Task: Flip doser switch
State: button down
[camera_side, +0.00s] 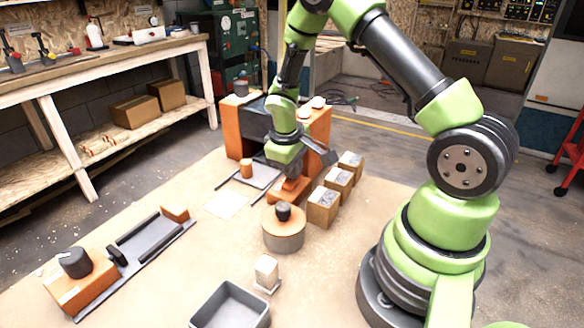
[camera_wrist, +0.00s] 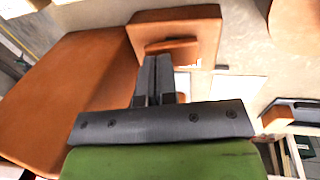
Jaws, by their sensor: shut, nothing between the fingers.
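My gripper (camera_side: 290,176) is shut and empty, reaching down in front of the orange-and-black machine. In the wrist view, its two dark fingers (camera_wrist: 158,60) are together and point at a raised orange piece (camera_wrist: 172,45) on a square orange block (camera_wrist: 200,25). The same low orange block (camera_side: 287,192) shows under my gripper in the side view. The raised piece may be the doser switch, but I cannot tell for certain. I cannot tell whether the fingertips touch it. The machine (camera_side: 320,128) stands behind, partly hidden by my arm.
Several topped boxes (camera_side: 323,207) stand close to the right of the orange block. A round orange-topped canister (camera_side: 283,232) with a dark knob is in front. A grey tray (camera_side: 230,308), a small white block (camera_side: 266,271) and a long orange-and-grey fixture (camera_side: 85,280) lie nearer the camera.

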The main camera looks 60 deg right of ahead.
jog(key=shift+d+f, duration=0.15)
jog(key=shift+f, duration=0.15)
jog(key=shift+a, duration=0.2)
jog(key=shift+a+r, duration=0.15)
jog(key=shift+a, duration=0.55)
jog(key=shift+r, duration=0.1)
jog(key=v, duration=1.4)
